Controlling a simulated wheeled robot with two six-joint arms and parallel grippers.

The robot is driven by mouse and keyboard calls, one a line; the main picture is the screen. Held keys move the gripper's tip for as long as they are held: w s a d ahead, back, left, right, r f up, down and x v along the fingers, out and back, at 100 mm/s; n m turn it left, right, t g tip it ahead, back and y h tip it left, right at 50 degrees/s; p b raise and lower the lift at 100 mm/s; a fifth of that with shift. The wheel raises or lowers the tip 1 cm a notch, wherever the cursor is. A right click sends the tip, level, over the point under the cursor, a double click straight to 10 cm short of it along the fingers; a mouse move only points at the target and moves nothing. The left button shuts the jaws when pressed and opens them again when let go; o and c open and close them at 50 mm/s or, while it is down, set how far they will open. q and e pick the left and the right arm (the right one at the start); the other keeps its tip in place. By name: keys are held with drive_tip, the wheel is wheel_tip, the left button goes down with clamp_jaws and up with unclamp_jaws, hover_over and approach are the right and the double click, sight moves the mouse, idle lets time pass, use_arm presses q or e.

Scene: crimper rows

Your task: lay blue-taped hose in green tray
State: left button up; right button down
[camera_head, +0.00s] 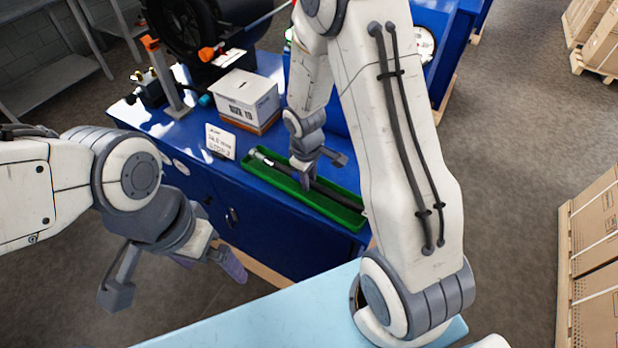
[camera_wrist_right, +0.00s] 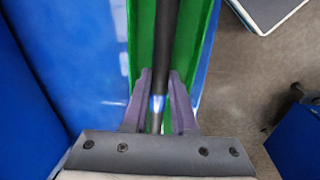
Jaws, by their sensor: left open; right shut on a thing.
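The green tray (camera_head: 322,208) lies along the front edge of a blue cabinet top. A black hose (camera_head: 338,196) with a metal end fitting (camera_head: 263,158) lies lengthwise along the tray, within its walls; I cannot tell whether it rests on the floor. My right gripper (camera_head: 318,172) is at the tray, shut on the hose. The right wrist view shows the blue tape (camera_wrist_right: 157,106) on the hose (camera_wrist_right: 166,50) between the fingers (camera_wrist_right: 158,100), with the green tray (camera_wrist_right: 143,40) beneath. My left gripper (camera_head: 174,280) is open and empty, in front of the cabinet.
A black machine (camera_head: 200,25) stands at the back left. A light blue surface (camera_head: 270,318) is in the foreground. Boxes on a pallet (camera_head: 597,240) stand at right.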

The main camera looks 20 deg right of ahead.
drive_tip(key=shift+f+b, duration=0.5)
drive_tip(key=shift+f, duration=0.25)
drive_tip(key=c, duration=0.6)
unclamp_jaws()
drive_tip(key=shift+r, duration=0.1)
drive_tip(key=shift+r+p, duration=2.85)
drive_tip(key=shift+r, duration=0.1)
